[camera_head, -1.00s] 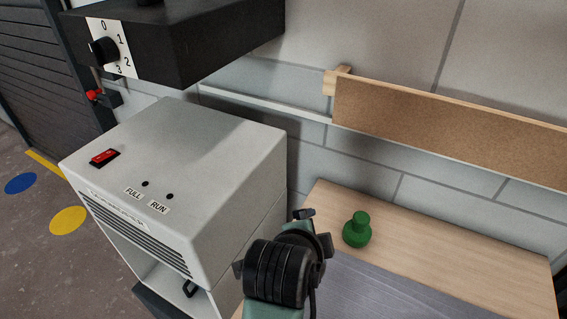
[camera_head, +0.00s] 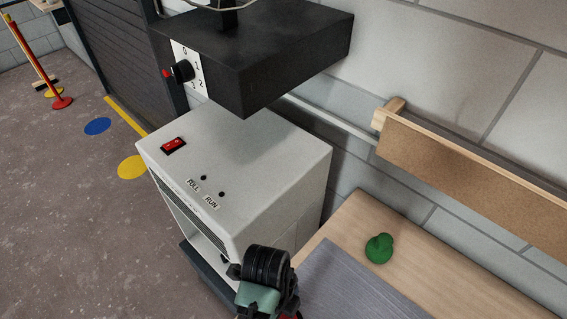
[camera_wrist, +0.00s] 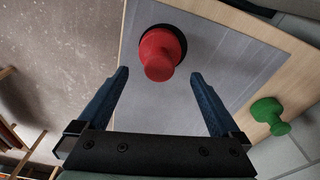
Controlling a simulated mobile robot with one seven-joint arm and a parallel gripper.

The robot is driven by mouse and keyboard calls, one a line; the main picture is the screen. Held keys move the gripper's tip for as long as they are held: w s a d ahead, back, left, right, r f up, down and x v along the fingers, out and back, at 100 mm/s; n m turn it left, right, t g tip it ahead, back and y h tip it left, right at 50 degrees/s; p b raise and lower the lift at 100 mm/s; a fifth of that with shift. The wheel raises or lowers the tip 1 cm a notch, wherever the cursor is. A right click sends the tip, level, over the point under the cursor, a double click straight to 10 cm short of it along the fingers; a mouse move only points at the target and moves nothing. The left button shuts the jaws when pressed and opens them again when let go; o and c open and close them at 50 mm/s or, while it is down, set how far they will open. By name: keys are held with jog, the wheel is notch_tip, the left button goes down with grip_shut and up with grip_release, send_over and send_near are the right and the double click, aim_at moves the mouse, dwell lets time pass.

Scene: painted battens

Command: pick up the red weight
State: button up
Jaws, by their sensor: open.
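The red weight (camera_wrist: 162,52) shows in the wrist view, a round knob on a wider body with a dark rim at its base. It stands on the grey mat (camera_wrist: 215,50) on the wooden bench top. My gripper (camera_wrist: 160,75) is open, its two blue fingers pointing toward the weight. The knob appears between and just beyond the fingertips, with clear gaps on both sides, and nothing is held. In the head view my arm hides most of that area, and only a bit of red shows at the bottom edge.
A green weight (camera_head: 379,248) stands on the bare wood of the bench (camera_head: 425,270); it also shows in the wrist view (camera_wrist: 270,112). A pale grey machine (camera_head: 240,165) stands left of the bench, below a black box (camera_head: 265,55) with a dial. A brown board (camera_head: 480,185) runs along the wall.

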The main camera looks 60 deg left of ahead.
jog(key=shift+d+f, duration=0.15)
jog(key=shift+f, duration=1.55)
jog(key=shift+d+f, duration=0.15)
jog(key=shift+f, duration=1.5)
jog(key=shift+w+r, duration=0.1)
grip_shut()
